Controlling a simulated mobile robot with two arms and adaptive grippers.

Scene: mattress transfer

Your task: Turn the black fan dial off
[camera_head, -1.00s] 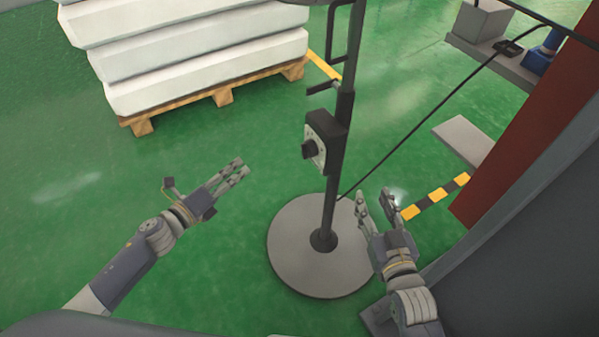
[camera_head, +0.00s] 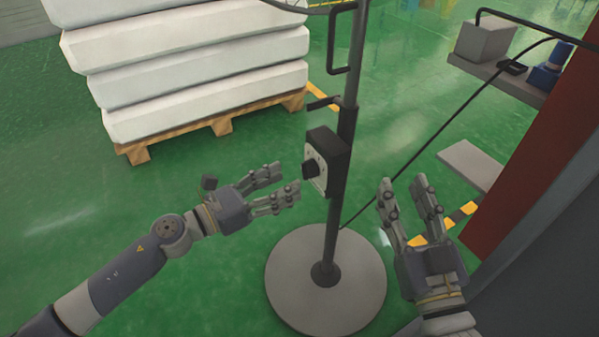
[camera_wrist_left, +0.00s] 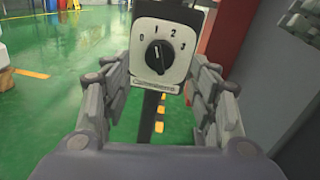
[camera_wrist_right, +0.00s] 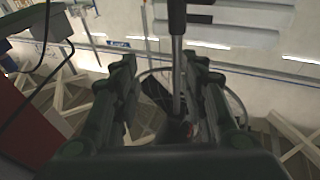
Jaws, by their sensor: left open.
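The black fan dial (camera_head: 311,171) sits on the white face of a dark control box (camera_head: 335,154) on the fan's pole. In the left wrist view the dial (camera_wrist_left: 160,58) is centred under the marks 0, 1, 2 and 3, and its white line points up, roughly at 1. My left gripper (camera_head: 285,181) is open and empty, just left of the dial and facing it, with its fingers apart from the knob. In the left wrist view its fingers flank the dial face. My right gripper (camera_head: 403,184) is open and empty, to the right of the pole.
The fan pole (camera_head: 332,220) rises from a round grey base (camera_head: 290,280) on the green floor. White mattresses (camera_head: 200,80) are stacked on a wooden pallet (camera_head: 180,132) behind left. A black cable (camera_head: 437,115) crosses to the right. A red panel (camera_head: 525,150) stands at the right.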

